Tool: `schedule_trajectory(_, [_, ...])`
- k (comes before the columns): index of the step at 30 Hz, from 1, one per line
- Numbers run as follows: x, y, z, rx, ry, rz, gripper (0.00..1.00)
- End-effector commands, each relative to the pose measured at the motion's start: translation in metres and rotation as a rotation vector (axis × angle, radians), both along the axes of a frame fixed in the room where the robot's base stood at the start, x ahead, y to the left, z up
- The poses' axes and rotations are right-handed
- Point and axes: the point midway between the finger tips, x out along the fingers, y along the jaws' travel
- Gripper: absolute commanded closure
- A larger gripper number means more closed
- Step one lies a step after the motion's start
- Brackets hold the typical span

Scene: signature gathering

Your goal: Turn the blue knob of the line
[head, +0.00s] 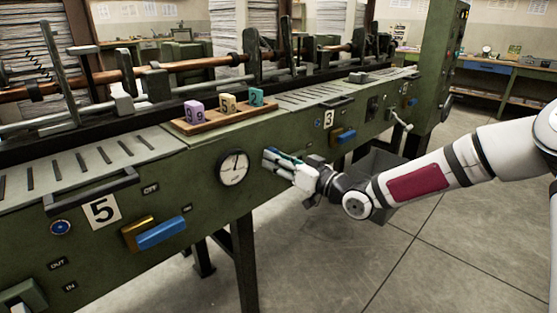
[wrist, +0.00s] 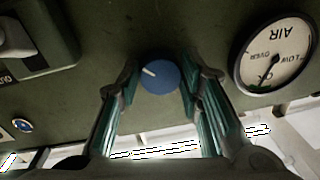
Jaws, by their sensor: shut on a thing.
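The blue knob (wrist: 160,76) shows in the wrist view on the green panel, with a white pointer mark toward the upper left of its face. My gripper (wrist: 158,84) has one finger on each side of the knob and is shut on it. In the head view my gripper (head: 272,162) reaches the front of the green line (head: 190,185), just right of the round air gauge (head: 233,168). The knob is hidden behind my fingers there. The gauge also shows beside the knob in the wrist view (wrist: 272,56).
A wooden tray (head: 190,126) with purple, yellow and teal numbered blocks sits on the line above. Blue handles (head: 162,233) and a lever (head: 400,122) stick out of the front. A dark bin (head: 375,165) is behind my arm. The floor at front right is clear.

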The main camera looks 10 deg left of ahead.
Motion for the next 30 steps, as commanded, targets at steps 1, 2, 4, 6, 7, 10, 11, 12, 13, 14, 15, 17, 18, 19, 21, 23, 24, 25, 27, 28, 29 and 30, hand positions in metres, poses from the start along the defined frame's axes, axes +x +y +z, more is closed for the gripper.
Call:
schedule_trajectory(1, [0.0,0.0,0.0,0.0,-0.001,-0.001,0.6])
schedule_trajectory(2, [0.001,0.0,0.0,0.0,-0.001,-0.001,0.53])
schedule_trajectory(4, [0.0,0.0,0.0,0.0,-0.001,-0.001,0.46])
schedule_trajectory(6, [0.0,0.0,0.0,0.0,-0.001,-0.001,0.46])
schedule_trajectory(7, [0.0,0.0,0.0,-0.001,-0.001,-0.001,0.46])
schedule_trajectory(10, [0.0,0.0,0.0,-0.001,-0.001,-0.001,0.46])
schedule_trajectory(11, [0.0,0.0,0.0,-0.001,-0.001,-0.001,0.46])
schedule_trajectory(12, [0.0,-0.001,0.0,-0.001,-0.001,-0.001,0.46])
schedule_trajectory(13, [-0.001,-0.002,0.0,-0.001,-0.001,-0.001,0.46])
schedule_trajectory(14, [-0.001,-0.003,0.0,-0.002,0.0,-0.001,0.46])
schedule_trajectory(15, [-0.003,-0.006,0.0,-0.002,0.0,-0.001,0.46])
schedule_trajectory(17, [-0.006,-0.012,-0.001,-0.002,-0.001,-0.002,0.46])
schedule_trajectory(18, [-0.01,-0.017,-0.001,-0.003,0.0,-0.003,0.46])
schedule_trajectory(19, [-0.013,-0.021,-0.001,-0.002,0.001,-0.002,0.46])
schedule_trajectory(21, [-0.02,-0.033,-0.002,-0.002,0.002,-0.004,0.46])
schedule_trajectory(23, [-0.027,-0.043,-0.002,-0.003,0.001,-0.004,0.46])
schedule_trajectory(24, [-0.032,-0.051,-0.003,-0.002,0.0,-0.005,0.46])
schedule_trajectory(25, [-0.036,-0.055,-0.003,-0.002,0.0,-0.004,0.46])
schedule_trajectory(27, [-0.043,-0.067,-0.004,-0.002,0.0,-0.005,0.46])
schedule_trajectory(28, [-0.047,-0.071,-0.003,-0.003,-0.001,-0.004,0.46])
schedule_trajectory(29, [-0.05,-0.076,-0.004,-0.001,0.0,-0.004,0.46])
schedule_trajectory(30, [-0.053,-0.081,-0.004,-0.001,0.001,-0.004,0.46])
